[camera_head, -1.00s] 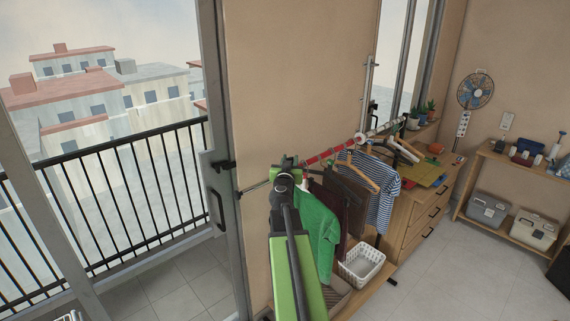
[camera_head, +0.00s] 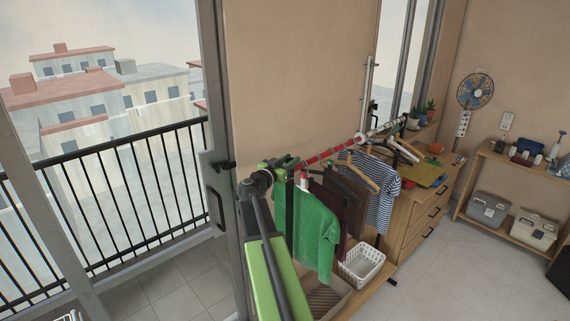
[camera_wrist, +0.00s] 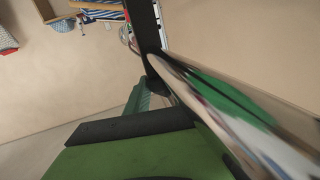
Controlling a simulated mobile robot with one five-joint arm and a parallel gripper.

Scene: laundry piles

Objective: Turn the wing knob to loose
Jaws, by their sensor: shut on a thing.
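My gripper (camera_head: 284,163) is at the near left end of the red and white clothes rail (camera_head: 322,156) in the head view. Its jaws are shut at the rail's end, and it is rolled over to one side. The wing knob is not clearly visible; it appears to be between the jaws, hidden by the gripper. In the wrist view a dark bar stands past my green and black gripper parts, and a blurred streak crosses the right side. A round white fitting (camera_head: 360,138) sits farther along the rail.
A green shirt (camera_head: 313,235) hangs close beside my gripper, with dark brown garments and a striped shirt (camera_head: 384,183) beyond. A white basket (camera_head: 362,267) stands below. A wooden drawer unit (camera_head: 413,222) is to the right.

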